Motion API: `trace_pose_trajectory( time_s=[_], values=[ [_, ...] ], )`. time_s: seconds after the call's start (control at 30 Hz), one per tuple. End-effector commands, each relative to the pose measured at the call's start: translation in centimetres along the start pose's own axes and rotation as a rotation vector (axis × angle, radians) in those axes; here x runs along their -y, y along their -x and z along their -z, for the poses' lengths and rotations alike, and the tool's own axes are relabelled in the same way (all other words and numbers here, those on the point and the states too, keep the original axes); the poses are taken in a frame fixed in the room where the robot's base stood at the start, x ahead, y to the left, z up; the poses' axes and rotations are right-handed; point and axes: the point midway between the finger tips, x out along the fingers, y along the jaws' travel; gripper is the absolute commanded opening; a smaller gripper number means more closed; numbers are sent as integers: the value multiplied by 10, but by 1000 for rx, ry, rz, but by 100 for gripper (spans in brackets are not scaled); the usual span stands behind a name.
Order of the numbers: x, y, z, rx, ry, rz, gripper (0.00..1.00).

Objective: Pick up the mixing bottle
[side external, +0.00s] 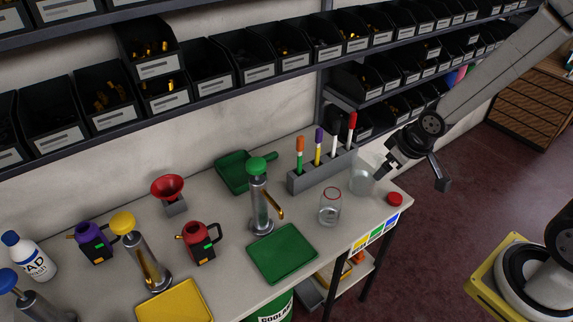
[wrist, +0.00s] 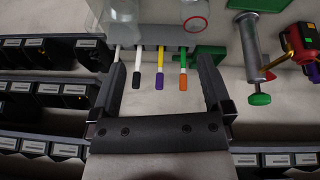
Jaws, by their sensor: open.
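No label marks which item is the mixing bottle. Two clear vessels stand at the right of the bench. One (side external: 330,207) has a red ring and shows in the wrist view (wrist: 195,12). The other (side external: 361,179), larger and faint, stands behind it to the right and appears at the upper left of the wrist view (wrist: 112,22). A white bottle with a blue cap (side external: 31,259) stands at the far left. My gripper (side external: 411,176) is open and empty, near the faint clear vessel; the wrist view shows its two fingers apart (wrist: 162,62).
A grey holder (side external: 320,172) with upright markers stands behind the vessels. A red cap (side external: 395,199) lies near the right bench edge. A green tray (side external: 283,254), a green-topped pump (side external: 258,195) and a red jug (side external: 199,243) stand left. Bin shelves (side external: 250,80) line the wall.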

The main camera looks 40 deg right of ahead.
Motion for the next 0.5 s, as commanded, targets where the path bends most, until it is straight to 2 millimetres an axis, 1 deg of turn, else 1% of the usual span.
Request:
trace_pose_trajectory(
  time_s=[0.03, 0.23, 0.4, 0.5],
  values=[
    [-6, -10, 5, -26, 25, -4, 100],
    [-23, -46, 28, -169, 149, 9, 100],
    [-28, -74, 40, -292, 246, 60, 100],
    [-27, -90, 44, -366, 295, 105, 100]
  ],
)
